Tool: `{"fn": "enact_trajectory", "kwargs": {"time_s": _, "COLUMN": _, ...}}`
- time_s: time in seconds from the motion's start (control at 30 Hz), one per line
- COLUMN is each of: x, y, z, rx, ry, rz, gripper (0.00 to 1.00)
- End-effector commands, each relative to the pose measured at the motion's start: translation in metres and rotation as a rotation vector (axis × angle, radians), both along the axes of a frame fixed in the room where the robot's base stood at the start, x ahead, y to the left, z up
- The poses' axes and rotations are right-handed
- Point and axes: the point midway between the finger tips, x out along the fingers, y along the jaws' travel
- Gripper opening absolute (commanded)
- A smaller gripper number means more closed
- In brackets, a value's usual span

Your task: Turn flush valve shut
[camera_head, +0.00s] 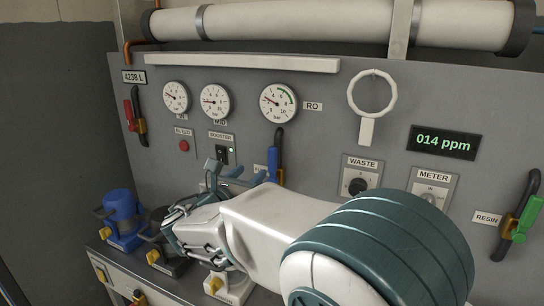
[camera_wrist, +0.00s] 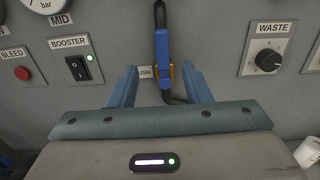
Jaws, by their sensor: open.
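The flush valve has a blue lever handle (camera_head: 273,158) on a dark hose fitted to the grey panel, and the handle stands upright. It also shows in the wrist view (camera_wrist: 162,52), with a yellow part beside its lower end. Its label (camera_wrist: 145,72) is partly hidden, with only the end "USH" or "SH" readable. My gripper (camera_head: 240,174) is open in front of the panel. In the wrist view my gripper (camera_wrist: 160,84) has one finger on each side of the handle's lower end, with gaps; contact with it is not visible.
The booster switch (camera_wrist: 79,67) and red bleed button (camera_wrist: 23,73) are to the left; the waste knob (camera_wrist: 268,61) is to the right. A red-handled valve (camera_head: 129,115) and green-handled resin valve (camera_head: 527,218) flank the panel. Blue and dark canisters (camera_head: 122,212) stand low left.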

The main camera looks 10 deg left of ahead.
Motion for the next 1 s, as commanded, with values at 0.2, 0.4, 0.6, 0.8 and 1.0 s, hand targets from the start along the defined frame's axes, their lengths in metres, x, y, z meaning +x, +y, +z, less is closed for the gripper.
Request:
{"fn": "enact_trajectory", "kwargs": {"time_s": 0.2, "x": 0.036, "y": -0.012, "z": 0.002, "rx": 0.002, "ry": 0.0, "rz": -0.006, "gripper": 0.44}}
{"fn": "enact_trajectory", "kwargs": {"time_s": 0.4, "x": 0.078, "y": -0.024, "z": 0.002, "rx": 0.003, "ry": 0.001, "rz": -0.007, "gripper": 0.44}}
{"fn": "enact_trajectory", "kwargs": {"time_s": 0.6, "x": 0.11, "y": -0.032, "z": 0.001, "rx": 0.004, "ry": 0.002, "rz": -0.005, "gripper": 0.44}}
{"fn": "enact_trajectory", "kwargs": {"time_s": 0.8, "x": 0.126, "y": -0.036, "z": 0.001, "rx": 0.004, "ry": 0.001, "rz": -0.003, "gripper": 0.44}}
{"fn": "enact_trajectory", "kwargs": {"time_s": 1.0, "x": 0.128, "y": -0.037, "z": 0.0, "rx": 0.006, "ry": 0.002, "rz": -0.002, "gripper": 0.44}}
